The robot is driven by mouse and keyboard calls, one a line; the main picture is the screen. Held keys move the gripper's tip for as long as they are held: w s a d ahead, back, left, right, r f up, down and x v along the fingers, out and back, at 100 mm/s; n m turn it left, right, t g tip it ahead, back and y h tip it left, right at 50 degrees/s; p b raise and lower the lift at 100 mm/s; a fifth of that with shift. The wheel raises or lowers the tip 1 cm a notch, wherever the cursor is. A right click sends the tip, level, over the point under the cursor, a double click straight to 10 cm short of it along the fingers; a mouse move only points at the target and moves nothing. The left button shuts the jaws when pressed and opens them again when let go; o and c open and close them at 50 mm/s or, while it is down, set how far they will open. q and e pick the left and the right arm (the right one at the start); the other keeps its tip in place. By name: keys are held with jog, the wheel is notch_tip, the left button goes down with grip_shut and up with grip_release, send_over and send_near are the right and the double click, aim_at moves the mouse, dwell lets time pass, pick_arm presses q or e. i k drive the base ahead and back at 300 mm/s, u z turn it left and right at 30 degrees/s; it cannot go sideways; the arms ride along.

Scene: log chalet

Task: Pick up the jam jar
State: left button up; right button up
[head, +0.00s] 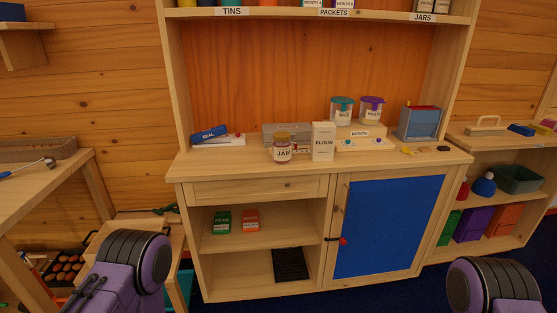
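The jam jar (282,152) is a small glass jar with a dark gold lid and a white label reading JAM. It stands upright near the front of the wooden dresser's worktop (225,171), left of centre. A white flour packet (323,142) stands close to its right. A grey box (287,129) is behind the jar, partly hidden by it. Purple and black parts of my two arms show at the bottom left and bottom right, well short of the worktop. Neither gripper's fingers are in the picture.
A blue SEAL item (209,133) lies left of the jar. Tubs labelled RICE (341,112) and PASTA (371,112) stand on a riser (368,143). A blue-grey box (419,123) is at right. A shelf (320,12) overhangs the worktop. The worktop's front left is clear.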

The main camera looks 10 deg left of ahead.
aim_at(281, 144)
jog(key=z, duration=0.75)
jog(key=i, duration=1.3)
jog(key=u, duration=0.7)
jog(key=i, duration=0.5)
jog(key=u, duration=0.55)
